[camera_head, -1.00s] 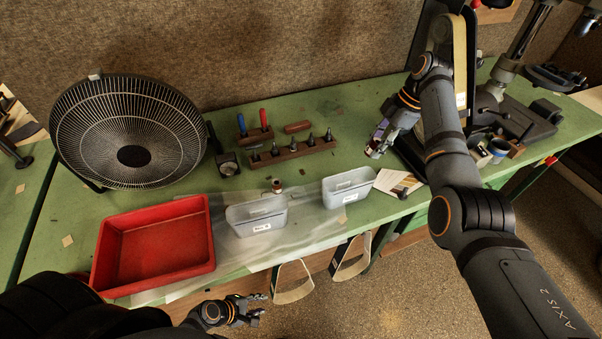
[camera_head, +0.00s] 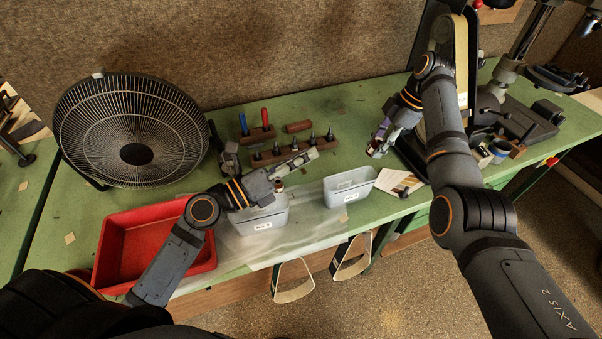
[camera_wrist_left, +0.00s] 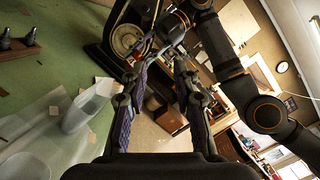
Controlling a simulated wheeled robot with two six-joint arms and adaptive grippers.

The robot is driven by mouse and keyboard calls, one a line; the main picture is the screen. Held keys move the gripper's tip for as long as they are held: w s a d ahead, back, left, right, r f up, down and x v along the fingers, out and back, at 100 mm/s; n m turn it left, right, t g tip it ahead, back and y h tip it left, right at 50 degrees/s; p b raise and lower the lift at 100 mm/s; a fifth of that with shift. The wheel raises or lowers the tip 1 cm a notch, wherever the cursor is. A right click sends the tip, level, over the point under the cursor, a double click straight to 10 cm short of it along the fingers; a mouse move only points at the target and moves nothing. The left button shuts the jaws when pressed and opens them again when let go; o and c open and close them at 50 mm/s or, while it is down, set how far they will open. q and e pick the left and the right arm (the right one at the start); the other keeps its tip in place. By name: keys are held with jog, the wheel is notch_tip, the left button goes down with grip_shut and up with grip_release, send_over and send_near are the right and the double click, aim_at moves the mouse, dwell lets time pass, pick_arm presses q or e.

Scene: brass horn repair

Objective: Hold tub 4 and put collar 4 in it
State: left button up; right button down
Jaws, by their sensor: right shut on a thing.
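Two grey tubs with white labels stand on the green bench: a left tub (camera_head: 262,222) and a right tub (camera_head: 350,188). The labels are too small to read surely, so I cannot tell which is tub 4. My left gripper (camera_head: 300,165) is open and empty, above and behind the left tub. Its spread fingers show in the left wrist view (camera_wrist_left: 162,72). A small copper-coloured collar (camera_head: 278,187) shows at the left tub's back edge, partly hidden by this gripper. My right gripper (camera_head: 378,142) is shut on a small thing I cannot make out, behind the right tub.
A red tray (camera_head: 203,262) stands at the front left, partly behind my left arm. A black fan (camera_head: 135,120) stands behind it. A wooden block with dark pegs (camera_head: 290,152) lies behind the tubs. A machine (camera_head: 515,125) stands at the right.

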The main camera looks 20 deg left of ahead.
aim_at(348, 189)
pick_arm(q)
jog(key=w+a+f+m+g+y, duration=0.1)
jog(key=w+f+m+g, duration=0.25)
jog(key=f+m, duration=0.35)
jog(key=w+a+f+m+g+y, duration=0.1)
jog(key=w+f+m+g, duration=0.2)
jog(key=w+f+m, duration=0.35)
jog(key=shift+n, duration=0.95)
jog(key=x, duration=0.3)
jog(key=s+f+x, duration=0.1)
jog(key=x, duration=0.7)
jog(key=shift+s+d+f, duration=0.3)
jog(key=shift+d, duration=0.1)
grip_shut()
